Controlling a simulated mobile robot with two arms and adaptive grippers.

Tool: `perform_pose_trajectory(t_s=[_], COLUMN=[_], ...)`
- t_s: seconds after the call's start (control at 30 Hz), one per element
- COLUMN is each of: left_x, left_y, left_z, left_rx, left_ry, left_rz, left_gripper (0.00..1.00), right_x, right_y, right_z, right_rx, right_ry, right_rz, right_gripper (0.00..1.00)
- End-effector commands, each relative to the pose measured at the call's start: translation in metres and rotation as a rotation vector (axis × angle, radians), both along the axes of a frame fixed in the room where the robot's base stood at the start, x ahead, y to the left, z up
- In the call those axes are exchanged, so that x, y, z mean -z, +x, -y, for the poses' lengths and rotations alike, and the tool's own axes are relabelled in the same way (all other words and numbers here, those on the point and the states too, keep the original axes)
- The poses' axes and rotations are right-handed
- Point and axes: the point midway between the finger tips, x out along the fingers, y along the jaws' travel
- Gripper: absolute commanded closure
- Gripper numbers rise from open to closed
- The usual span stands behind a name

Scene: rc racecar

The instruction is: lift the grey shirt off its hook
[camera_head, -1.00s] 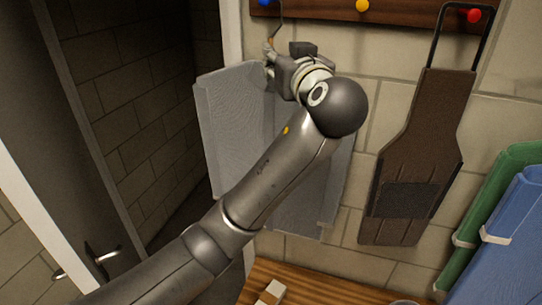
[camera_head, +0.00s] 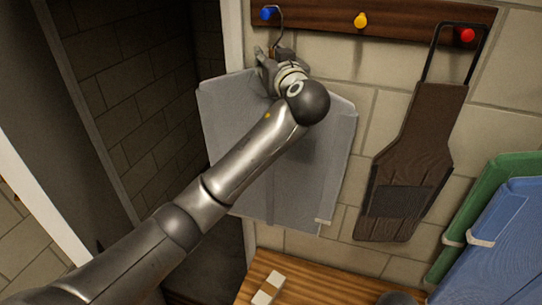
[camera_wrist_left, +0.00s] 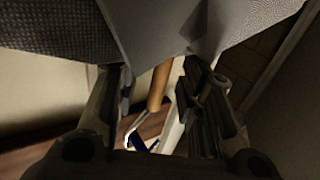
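The grey shirt (camera_head: 335,140) hangs on the wall under the blue hook (camera_head: 267,13) at the left end of a wooden rack. A thin wire hanger hook (camera_head: 280,25) runs down from the blue hook. My left gripper (camera_head: 268,62) is at the top of the shirt, by the hanger's neck, and my forearm covers part of the cloth. In the left wrist view its two fingers (camera_wrist_left: 160,75) stand apart, with the hanger's wooden part (camera_wrist_left: 160,88) between them. Grey cloth (camera_wrist_left: 170,25) lies across the fingertips. Contact is unclear. My right gripper is not seen.
The wooden rack (camera_head: 320,17) also has a yellow hook (camera_head: 360,20) and a red hook (camera_head: 467,35). A brown bag-like item (camera_head: 415,150) hangs from the red one. A blue folded item (camera_head: 500,240) and a green one (camera_head: 475,200) stand at right. A wooden bench (camera_head: 320,285) is below.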

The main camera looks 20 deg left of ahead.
Motion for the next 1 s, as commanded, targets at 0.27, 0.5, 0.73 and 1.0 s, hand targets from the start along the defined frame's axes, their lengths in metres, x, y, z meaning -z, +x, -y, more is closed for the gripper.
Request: perform_pose_trajectory(t_s=[0.27, 0.5, 0.73, 1.0], left_x=[0.0003, 0.0002, 0.0002, -0.0017], left_y=[-0.0002, -0.0003, -0.0003, -0.0006], left_z=[0.0004, 0.0004, 0.0004, 0.0006], left_rx=[0.0, 0.0, 0.0, 0.001], left_ry=[0.001, 0.0, 0.001, 0.0], left_rz=[0.001, 0.0, 0.001, 0.004], left_gripper=[0.81, 1.0, 1.0, 1.0], right_x=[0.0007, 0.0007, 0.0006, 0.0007], right_y=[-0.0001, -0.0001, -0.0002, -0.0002], right_z=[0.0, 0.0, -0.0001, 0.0], right_rx=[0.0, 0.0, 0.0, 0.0], right_ry=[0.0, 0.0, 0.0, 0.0], right_rz=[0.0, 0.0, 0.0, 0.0], right_gripper=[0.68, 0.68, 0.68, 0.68])
